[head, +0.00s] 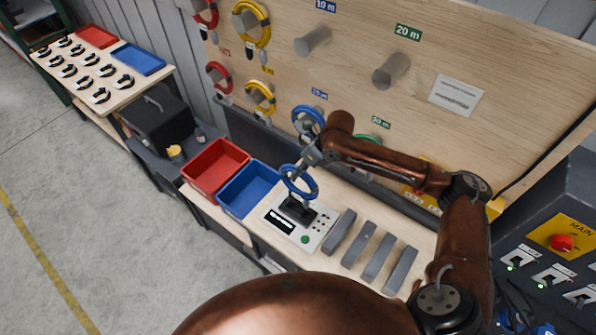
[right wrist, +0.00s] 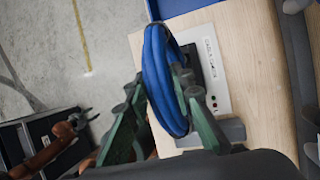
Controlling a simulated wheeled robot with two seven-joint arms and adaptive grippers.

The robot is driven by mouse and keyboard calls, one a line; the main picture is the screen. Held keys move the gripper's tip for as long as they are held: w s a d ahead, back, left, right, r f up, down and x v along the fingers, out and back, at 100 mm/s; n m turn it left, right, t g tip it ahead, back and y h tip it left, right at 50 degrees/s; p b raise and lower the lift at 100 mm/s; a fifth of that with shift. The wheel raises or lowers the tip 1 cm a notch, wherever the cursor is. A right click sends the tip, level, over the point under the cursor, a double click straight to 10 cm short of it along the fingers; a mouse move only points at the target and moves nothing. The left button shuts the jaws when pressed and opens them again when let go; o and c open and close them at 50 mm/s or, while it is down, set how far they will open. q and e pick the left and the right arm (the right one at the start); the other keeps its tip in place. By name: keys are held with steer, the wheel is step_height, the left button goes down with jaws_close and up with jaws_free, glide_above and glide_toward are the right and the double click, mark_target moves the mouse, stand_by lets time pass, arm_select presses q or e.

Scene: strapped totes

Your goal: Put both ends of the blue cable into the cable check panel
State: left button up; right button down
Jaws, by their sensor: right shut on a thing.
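The blue cable (head: 303,190) is a coiled loop, upright just above the cable check panel. My right gripper (head: 311,158) is shut on its upper part; the coil also shows between the green fingers in the right wrist view (right wrist: 156,75). The cable check panel (head: 318,238) is a white plate on the bench with a black block, small dark holes and a green button. The coil overlaps the black block in the head view; I cannot tell whether its ends touch it. My left gripper (right wrist: 82,120) shows small at the left of the right wrist view, its opening unclear.
Red (head: 214,166) and blue (head: 248,188) bins stand left of the panel; several grey blocks (head: 375,256) stand right of it. Behind rises a wooden board (head: 350,30) with pegs and coloured coils, including another blue coil (head: 308,118). A side table (head: 150,75) is at left.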

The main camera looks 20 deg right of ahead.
mark_target(295, 189)
steer(key=shift+w+f, duration=0.1)
steer(key=shift+w+f+b, duration=0.2)
steer(key=shift+f+b, duration=0.4)
steer(key=shift+s+f+b, duration=0.15)
steer(key=shift+f+b, duration=0.55)
steer(key=shift+f, duration=0.05)
steer(key=shift+a+f+b, duration=0.1)
steer(key=shift+f+b, duration=0.65)
steer(key=shift+f, duration=0.1)
arm_select(q)
steer(key=shift+w+f, duration=0.25)
steer(key=shift+f, duration=0.85)
steer(key=shift+w+f, duration=0.2)
steer(key=shift+f, duration=0.9)
arm_select(e)
steer(key=shift+f, duration=0.55)
arm_select(q)
steer(key=shift+w+r, duration=0.1)
steer(key=shift+r, duration=0.15)
arm_select(e)
steer(key=shift+a, duration=0.1)
arm_select(q)
steer(key=shift+f+b, duration=0.45)
steer(key=shift+f, duration=0.2)
arm_select(e)
steer(key=shift+f, duration=1.6)
steer(key=c, duration=1.6)
jaws_free()
steer(key=shift+f, duration=0.1)
